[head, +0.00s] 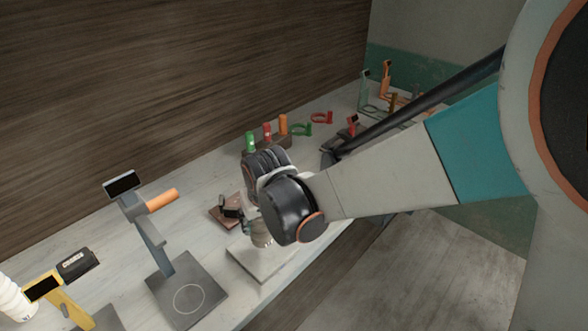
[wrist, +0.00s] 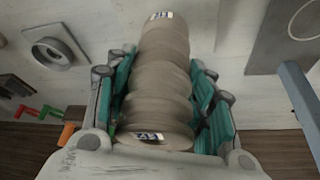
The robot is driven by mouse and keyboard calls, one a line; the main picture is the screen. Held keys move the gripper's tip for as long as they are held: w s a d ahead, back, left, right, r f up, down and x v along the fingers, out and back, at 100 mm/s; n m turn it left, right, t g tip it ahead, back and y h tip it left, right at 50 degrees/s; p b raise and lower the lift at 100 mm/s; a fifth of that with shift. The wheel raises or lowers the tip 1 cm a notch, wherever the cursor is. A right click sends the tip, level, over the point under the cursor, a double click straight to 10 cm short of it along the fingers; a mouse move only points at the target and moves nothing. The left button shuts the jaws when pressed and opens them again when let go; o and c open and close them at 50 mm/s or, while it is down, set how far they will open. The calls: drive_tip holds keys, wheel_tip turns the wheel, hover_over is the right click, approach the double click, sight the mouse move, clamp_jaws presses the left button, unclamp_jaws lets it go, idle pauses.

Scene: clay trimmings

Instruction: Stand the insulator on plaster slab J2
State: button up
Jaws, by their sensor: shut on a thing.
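The insulator (wrist: 163,85) is a beige-grey ribbed cylinder with small labels at both ends, whose writing I cannot read surely. My gripper (wrist: 165,100) is shut on it, with green-padded fingers on both sides. In the head view my gripper (head: 256,212) is over the table, and only the insulator's lower end (head: 262,238) shows below it. A pale plaster slab (head: 262,266) lies beneath, near the table's front edge, partly hidden by my arm. Its label is not visible. I cannot tell whether the insulator touches it.
A grey stand with an orange handle (head: 162,199) rises from a dark base (head: 187,298) at left. A reddish-brown plate (head: 217,218) with a dark part lies behind the slab. Coloured cylinders (head: 267,131) stand farther back. A square plate with a ring (wrist: 50,62) shows in the wrist view.

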sight(261, 227)
drive_tip(key=shift+f+b, duration=0.95)
drive_tip(key=shift+f, duration=0.7)
drive_tip(key=shift+f, duration=0.1)
drive_tip(key=shift+f, duration=0.15)
drive_tip(key=o, duration=1.5)
drive_tip(key=shift+o, duration=0.2)
